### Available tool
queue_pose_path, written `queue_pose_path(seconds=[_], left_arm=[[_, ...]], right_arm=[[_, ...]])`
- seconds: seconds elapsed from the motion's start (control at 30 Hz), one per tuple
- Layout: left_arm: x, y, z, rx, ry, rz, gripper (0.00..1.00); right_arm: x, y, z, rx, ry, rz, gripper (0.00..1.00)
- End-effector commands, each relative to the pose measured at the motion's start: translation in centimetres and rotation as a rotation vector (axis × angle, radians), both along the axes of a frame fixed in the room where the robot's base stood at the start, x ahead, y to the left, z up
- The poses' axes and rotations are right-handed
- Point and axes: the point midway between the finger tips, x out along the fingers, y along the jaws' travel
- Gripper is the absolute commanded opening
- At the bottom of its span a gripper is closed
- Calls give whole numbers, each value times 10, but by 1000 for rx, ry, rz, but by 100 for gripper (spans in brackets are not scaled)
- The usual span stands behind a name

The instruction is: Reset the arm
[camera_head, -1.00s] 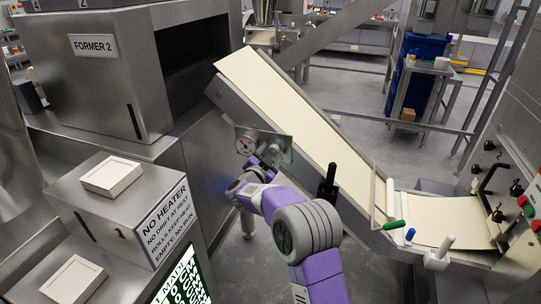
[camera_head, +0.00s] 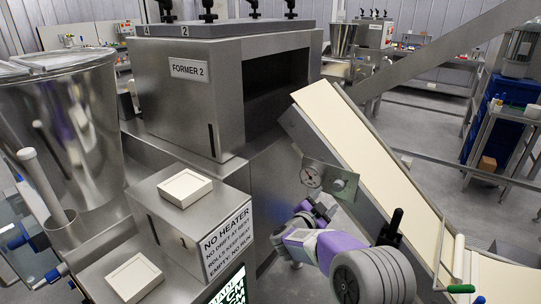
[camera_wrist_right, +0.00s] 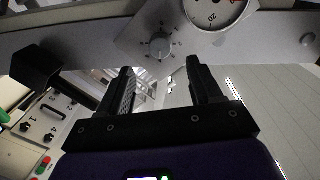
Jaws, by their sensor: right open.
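My right arm, purple and grey, comes in from the bottom in the head view, with a big grey joint (camera_head: 374,277). My right gripper (camera_head: 318,210) is just below the gauge panel on the conveyor's side and is partly hidden by the arm's own links. In the right wrist view the gripper (camera_wrist_right: 160,78) has two dark fingers wide apart, with nothing between them. The round gauge (camera_wrist_right: 214,8) and a grey knob (camera_wrist_right: 160,46) show beyond the fingertips. My left gripper is not in view.
The sloping cream conveyor belt (camera_head: 370,150) runs along the right of the arm, with a black handle (camera_head: 393,225) near it. The FORMER 2 machine (camera_head: 190,108) and a lower steel box (camera_head: 170,218) stand left. Grey floor (camera_head: 425,125) lies beyond the belt.

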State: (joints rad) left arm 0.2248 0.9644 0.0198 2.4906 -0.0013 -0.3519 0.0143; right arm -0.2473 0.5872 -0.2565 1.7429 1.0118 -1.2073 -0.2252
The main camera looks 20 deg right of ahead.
Motion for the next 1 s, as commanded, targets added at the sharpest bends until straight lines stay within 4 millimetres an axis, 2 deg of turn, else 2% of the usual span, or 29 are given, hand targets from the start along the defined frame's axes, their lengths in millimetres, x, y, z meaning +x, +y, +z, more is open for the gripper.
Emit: queue_pose_path(seconds=[0.07,0.17,0.27,0.33,0.47,0.57,0.7,0.87,1.0], left_arm=[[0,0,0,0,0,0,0],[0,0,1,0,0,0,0],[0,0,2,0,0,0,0],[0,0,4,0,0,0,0],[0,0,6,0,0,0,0],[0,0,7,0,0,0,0],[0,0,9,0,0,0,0],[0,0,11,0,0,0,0],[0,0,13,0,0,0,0]], right_arm=[[1,1,-4,-1,9,8,64],[4,7,-24,-2,56,56,64],[6,20,-66,2,154,155,64],[4,32,-103,14,240,241,64],[-11,60,-174,59,412,408,64],[-34,82,-225,106,541,527,64],[-78,115,-288,193,718,686,64],[-144,153,-344,312,913,860,64],[-213,186,-377,431,1079,1008,64]])
